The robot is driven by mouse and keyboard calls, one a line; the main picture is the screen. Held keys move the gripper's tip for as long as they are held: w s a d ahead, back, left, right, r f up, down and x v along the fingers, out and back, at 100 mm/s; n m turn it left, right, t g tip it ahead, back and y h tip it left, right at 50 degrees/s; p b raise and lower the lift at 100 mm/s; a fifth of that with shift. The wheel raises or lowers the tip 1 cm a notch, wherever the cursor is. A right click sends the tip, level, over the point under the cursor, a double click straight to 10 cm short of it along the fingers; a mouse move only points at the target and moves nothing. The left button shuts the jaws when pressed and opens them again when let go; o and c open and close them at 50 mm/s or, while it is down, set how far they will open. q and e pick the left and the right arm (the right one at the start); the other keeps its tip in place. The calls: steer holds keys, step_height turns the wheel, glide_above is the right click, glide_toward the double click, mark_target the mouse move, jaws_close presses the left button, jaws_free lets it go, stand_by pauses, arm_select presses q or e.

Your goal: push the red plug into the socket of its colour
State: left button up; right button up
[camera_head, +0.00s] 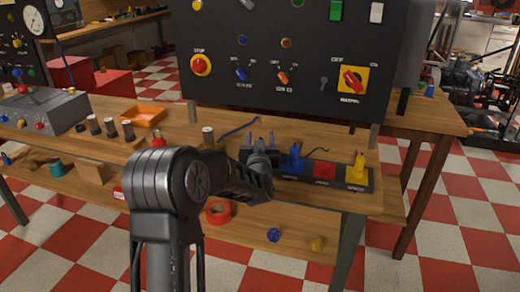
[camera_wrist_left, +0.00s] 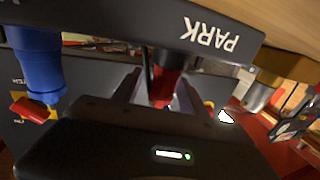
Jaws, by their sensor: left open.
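The red plug (camera_wrist_left: 163,86) shows in the left wrist view between the two fingers of my left gripper, at the block marked PARK (camera_wrist_left: 212,36). The jaws are open; I cannot tell whether a finger touches the plug. In the head view my left gripper (camera_head: 260,143) is low over the left end of the black socket strip (camera_head: 340,183) and hides the plug. The red socket (camera_head: 325,170) is right of it, between a blue plug (camera_head: 295,157) and a yellow plug (camera_head: 358,167) standing upright. The blue plug (camera_wrist_left: 38,72) also shows in the wrist view. My right gripper is out of view.
A tall black control panel (camera_head: 300,105) rises behind the strip. An orange tray (camera_head: 144,116), several dark cylinders and a grey control box (camera_head: 53,111) stand on the bench to the left. A red tape roll (camera_head: 218,212) lies on the lower shelf.

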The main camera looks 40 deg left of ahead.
arm_select(q)
jaws_close()
stand_by(0.3)
steer(key=shift+r, duration=0.15)
step_height(320, 180, up, 10)
steer(key=p, duration=0.1)
steer(key=shift+p, duration=0.3)
stand_by(0.7)
